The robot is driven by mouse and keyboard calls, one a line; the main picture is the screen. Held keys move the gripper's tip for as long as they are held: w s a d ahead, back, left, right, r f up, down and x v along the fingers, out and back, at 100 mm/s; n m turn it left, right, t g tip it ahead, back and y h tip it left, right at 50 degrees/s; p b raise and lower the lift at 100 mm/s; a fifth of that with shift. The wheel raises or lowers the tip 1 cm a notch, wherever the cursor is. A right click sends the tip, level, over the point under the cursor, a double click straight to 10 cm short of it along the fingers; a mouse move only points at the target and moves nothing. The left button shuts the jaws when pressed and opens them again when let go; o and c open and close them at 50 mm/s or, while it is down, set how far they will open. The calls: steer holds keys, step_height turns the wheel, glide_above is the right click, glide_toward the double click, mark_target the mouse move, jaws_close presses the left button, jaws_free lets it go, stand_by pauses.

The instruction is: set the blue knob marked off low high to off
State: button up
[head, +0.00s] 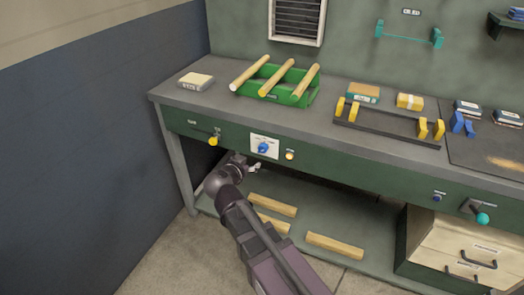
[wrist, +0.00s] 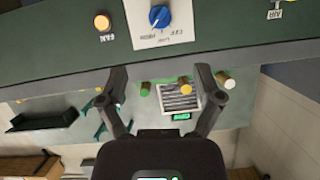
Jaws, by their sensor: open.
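The blue knob (head: 263,148) sits on a white plate (head: 265,140) on the green front of the workbench. In the wrist view, which is turned upside down, the blue knob (wrist: 159,16) is near the top edge, with small lettering on its white plate (wrist: 163,38). I cannot tell which mark the knob points to. My gripper (head: 254,168) is below and in front of the bench front, just under the plate. In the wrist view my gripper (wrist: 160,75) has its two fingers wide apart and empty, apart from the knob.
An amber button (head: 290,155) is right of the plate, also seen in the wrist view (wrist: 102,22). A yellow-handled valve (head: 213,141) is to the left. The worktop overhangs above; a lower shelf (head: 335,225) holds wooden bars. A drawer unit (head: 462,250) stands at right.

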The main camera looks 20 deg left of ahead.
mark_target(261, 150)
steer(key=b+x, duration=0.5)
steer(key=x, duration=0.8)
steer(key=shift+w+f, duration=0.15)
steer(key=shift+w, duration=0.1)
steer(key=c, duration=1.2)
